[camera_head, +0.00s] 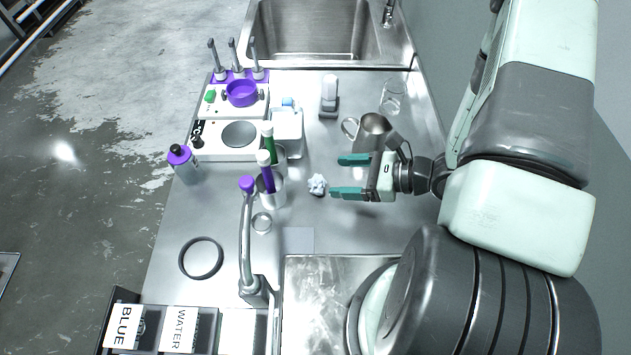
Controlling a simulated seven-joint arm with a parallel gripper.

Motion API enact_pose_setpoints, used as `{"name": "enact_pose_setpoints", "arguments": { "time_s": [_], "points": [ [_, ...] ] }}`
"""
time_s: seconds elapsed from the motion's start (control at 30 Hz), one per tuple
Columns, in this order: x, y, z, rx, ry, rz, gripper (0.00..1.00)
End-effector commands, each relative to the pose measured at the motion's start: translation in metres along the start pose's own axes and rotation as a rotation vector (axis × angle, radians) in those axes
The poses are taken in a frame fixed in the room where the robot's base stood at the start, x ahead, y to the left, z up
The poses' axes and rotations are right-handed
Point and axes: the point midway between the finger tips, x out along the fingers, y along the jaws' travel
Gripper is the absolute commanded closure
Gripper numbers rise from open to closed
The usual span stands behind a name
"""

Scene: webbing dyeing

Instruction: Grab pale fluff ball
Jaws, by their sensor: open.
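The pale fluff ball (317,184) is a small, crumpled whitish lump lying on the steel counter near its middle. My gripper (342,176) comes in from the right with its two teal fingers pointing left. The fingers are spread apart and nothing shows between them. The ball lies just left of the tip of the nearer finger, outside the gap. The exact height of the fingers above the counter is hard to tell.
A metal jug (374,131) stands just behind my gripper, with a clear glass (391,97) beyond. A curved faucet (246,235) rises nearer. Bare counter (335,225) lies in front of the ball.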

Motion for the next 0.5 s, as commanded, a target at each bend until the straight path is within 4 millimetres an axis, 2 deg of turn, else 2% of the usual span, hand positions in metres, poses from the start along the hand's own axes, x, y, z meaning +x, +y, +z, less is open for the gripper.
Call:
{"name": "enact_pose_setpoints", "arguments": {
  "time_s": [0.03,0.17,0.37,0.5],
  "points": [
    [0.005,0.001,-0.012,0.002,0.000,0.002,0.23],
    [0.012,0.000,-0.027,0.000,0.000,0.002,0.23],
    [0.028,0.000,-0.029,-0.002,-0.001,0.002,0.23],
    [0.048,0.001,-0.029,-0.002,-0.002,0.005,0.23]
  ]
}}
